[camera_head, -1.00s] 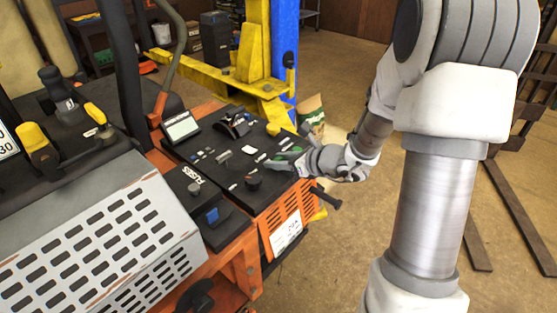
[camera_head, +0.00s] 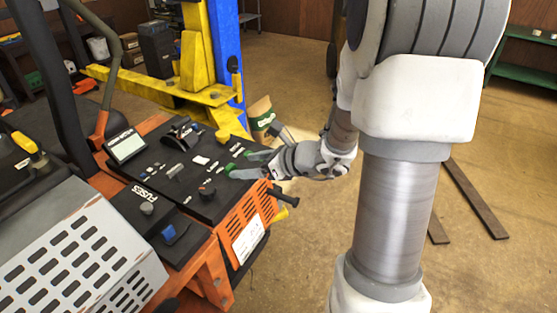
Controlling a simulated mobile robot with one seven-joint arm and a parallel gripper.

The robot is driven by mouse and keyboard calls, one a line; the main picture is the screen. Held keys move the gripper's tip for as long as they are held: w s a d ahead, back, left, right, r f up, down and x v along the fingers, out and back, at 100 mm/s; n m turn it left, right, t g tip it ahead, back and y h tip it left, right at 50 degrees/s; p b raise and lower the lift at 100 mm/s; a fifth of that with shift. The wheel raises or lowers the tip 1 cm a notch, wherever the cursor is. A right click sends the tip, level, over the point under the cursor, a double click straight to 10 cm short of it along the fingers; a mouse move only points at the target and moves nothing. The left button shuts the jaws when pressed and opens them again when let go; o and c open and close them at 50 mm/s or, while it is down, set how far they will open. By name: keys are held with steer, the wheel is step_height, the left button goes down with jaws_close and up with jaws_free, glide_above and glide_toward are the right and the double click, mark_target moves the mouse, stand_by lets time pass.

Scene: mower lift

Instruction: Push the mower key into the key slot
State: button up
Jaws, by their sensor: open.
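The mower's black control panel (camera_head: 172,172) is at the centre left, on the orange mower body. It carries small switches, labels, a display and round knobs. I cannot tell the mower key or the key slot apart among these small parts. My gripper (camera_head: 241,165) reaches in from the right, over the right edge of the panel. Its two green-tipped fingers are apart and point left, with nothing visible between them. A dark round knob (camera_head: 207,191) sits on the panel left of and below the fingertips. I cannot tell whether the fingers touch the panel.
A black handle (camera_head: 284,197) sticks out from the panel's right side, below my gripper. A yellow and blue lift post (camera_head: 226,50) stands behind. A slotted grey metal cover (camera_head: 80,255) is at the lower left. The floor at right is mostly clear.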

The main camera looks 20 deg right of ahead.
steer(key=v, duration=1.1)
steer(key=shift+s+a, duration=0.1)
